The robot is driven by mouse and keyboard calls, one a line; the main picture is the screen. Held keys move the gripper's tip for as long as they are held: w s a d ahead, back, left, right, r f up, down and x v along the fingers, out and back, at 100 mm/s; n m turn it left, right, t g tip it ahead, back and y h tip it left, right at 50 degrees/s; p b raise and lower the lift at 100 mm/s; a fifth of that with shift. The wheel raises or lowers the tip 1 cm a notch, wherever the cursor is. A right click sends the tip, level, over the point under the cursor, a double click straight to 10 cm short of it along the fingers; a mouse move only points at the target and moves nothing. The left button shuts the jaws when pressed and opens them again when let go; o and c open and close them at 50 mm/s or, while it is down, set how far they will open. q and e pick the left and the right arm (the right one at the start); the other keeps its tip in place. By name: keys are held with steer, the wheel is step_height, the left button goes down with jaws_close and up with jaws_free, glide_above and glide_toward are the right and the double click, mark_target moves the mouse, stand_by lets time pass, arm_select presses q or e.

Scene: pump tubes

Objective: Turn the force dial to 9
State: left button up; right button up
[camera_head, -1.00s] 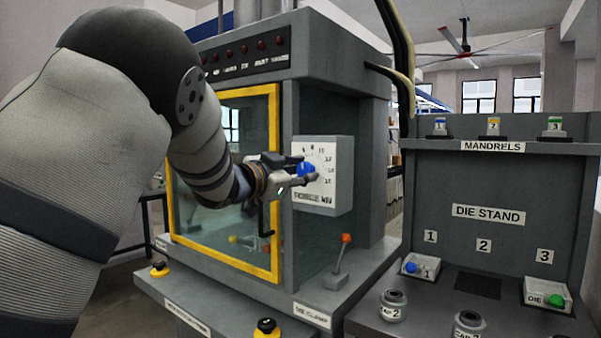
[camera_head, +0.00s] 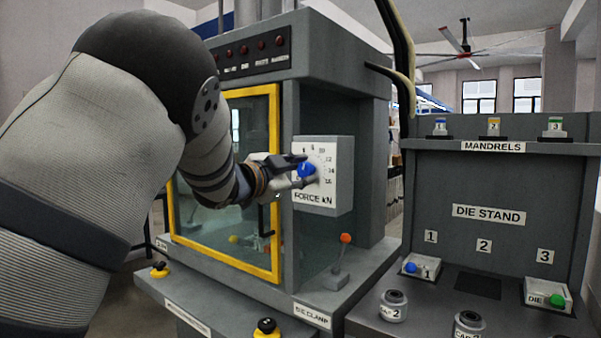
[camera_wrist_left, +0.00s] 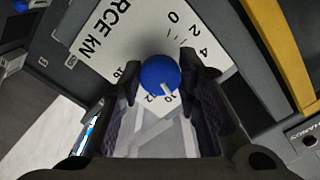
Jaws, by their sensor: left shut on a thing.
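The force dial is a round blue knob (camera_head: 306,170) on a white panel marked FORCE kN (camera_head: 338,165), on the press front. In the left wrist view the knob (camera_wrist_left: 158,71) sits between the fingertips. Its white pointer mark points down and slightly right, close to the number 10. The numbers 0, 2, 4, 10, 12 and 16 show; other parts of the scale are hidden by the fingers. My left gripper (camera_head: 301,172) is shut on the knob, one finger on each side. My right gripper is not in view.
A yellow-framed glass door (camera_head: 276,190) is left of the panel. An orange-tipped die clamp lever (camera_head: 342,258) stands below it. The die stand (camera_head: 490,214) with mandrels and dies is at the right.

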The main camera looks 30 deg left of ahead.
arm_select(q)
steer(key=o, duration=1.1)
steer(key=s, duration=0.8)
steer(key=s+a, duration=0.1)
steer(key=s, duration=0.3)
